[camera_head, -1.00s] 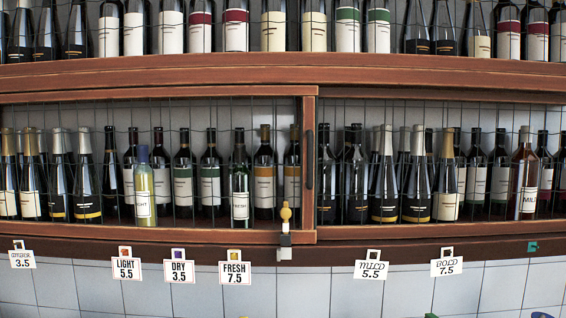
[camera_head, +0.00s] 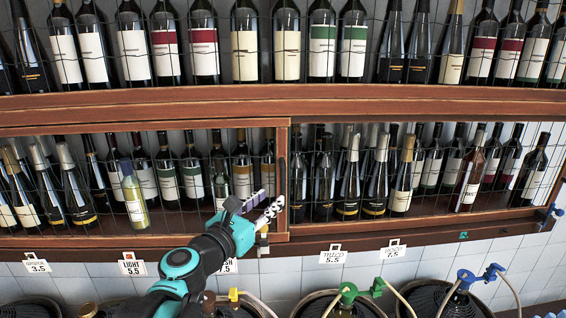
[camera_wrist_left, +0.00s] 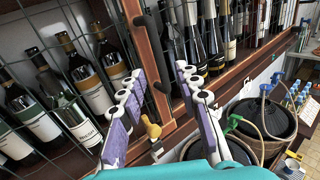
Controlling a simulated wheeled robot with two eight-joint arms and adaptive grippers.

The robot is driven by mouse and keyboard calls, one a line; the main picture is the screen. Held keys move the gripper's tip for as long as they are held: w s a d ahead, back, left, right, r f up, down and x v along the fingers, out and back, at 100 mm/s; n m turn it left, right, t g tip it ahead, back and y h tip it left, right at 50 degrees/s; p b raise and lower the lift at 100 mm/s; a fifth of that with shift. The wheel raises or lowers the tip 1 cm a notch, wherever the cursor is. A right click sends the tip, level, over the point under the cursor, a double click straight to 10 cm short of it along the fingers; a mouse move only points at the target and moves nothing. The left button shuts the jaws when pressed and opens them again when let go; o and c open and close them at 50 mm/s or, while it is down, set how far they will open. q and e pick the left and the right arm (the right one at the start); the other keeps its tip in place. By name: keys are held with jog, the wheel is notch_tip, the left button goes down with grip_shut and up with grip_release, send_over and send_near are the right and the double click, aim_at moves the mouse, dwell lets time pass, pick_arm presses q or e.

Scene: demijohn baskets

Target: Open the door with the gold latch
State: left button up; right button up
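The mesh door has a brown wooden frame (camera_head: 282,150) and a dark upright handle (camera_head: 283,176) on its right post. The gold latch (camera_wrist_left: 151,128) sits low by that post in the left wrist view; in the head view my gripper largely covers it. My left gripper (camera_head: 259,203) is in front of the door's lower right corner. In the left wrist view its two purple-and-white fingers (camera_wrist_left: 160,75) are spread apart, with the post and handle (camera_wrist_left: 145,27) showing between them and nothing held. The door looks shut. My right gripper is not in view.
Wine bottles (camera_head: 385,180) stand behind mesh on the shelves. Price tags (camera_head: 132,264) hang below the lower ledge. Dark demijohn baskets (camera_head: 340,304) with hoses and coloured taps (camera_head: 347,292) stand below right. The wall space in between is open.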

aim_at(282, 187)
pick_arm(q)
jog(key=p+x, duration=0.1)
jog(key=x, duration=0.7)
jog(key=shift+r, duration=0.2)
grip_shut()
